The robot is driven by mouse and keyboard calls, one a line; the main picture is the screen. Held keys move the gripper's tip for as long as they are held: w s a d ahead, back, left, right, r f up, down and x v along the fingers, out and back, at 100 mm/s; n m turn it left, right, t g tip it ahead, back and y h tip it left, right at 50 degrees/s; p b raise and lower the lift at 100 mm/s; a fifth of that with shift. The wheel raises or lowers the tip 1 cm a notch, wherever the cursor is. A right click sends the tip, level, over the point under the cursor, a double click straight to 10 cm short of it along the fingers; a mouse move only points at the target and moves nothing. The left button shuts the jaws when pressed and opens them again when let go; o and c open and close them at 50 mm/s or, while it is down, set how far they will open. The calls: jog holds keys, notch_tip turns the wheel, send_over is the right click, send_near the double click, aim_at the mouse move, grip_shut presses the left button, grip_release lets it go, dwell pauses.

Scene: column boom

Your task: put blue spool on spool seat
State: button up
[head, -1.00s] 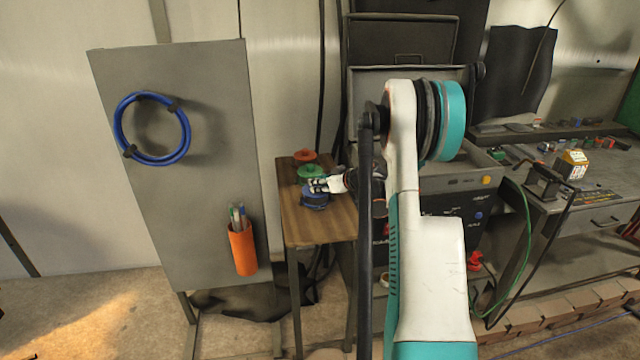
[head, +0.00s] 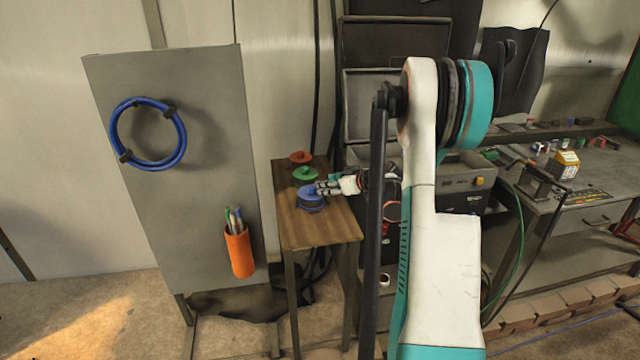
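The blue spool (head: 311,200) sits on a small wooden table (head: 318,228), nearest me in a row behind which a green spool (head: 305,175) and a red spool (head: 300,157) stand. The blue spool looks upright with a small knob on top. My gripper (head: 322,187) reaches in from the right at about the height of that knob, its fingertips just beside or touching its right side. The fingers are too small in view to tell whether they are open or shut. I cannot make out a spool seat in this view.
A grey upright panel (head: 205,190) stands left of the table, with a blue hose coil (head: 121,148) and an orange pen holder (head: 239,254) on it. A workbench (head: 565,215) with a yellow-white box (head: 565,164) is at right. The table's front part is bare.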

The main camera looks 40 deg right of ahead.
jog(key=shift+p+v, duration=0.35)
jog(key=shift+v, duration=1.9)
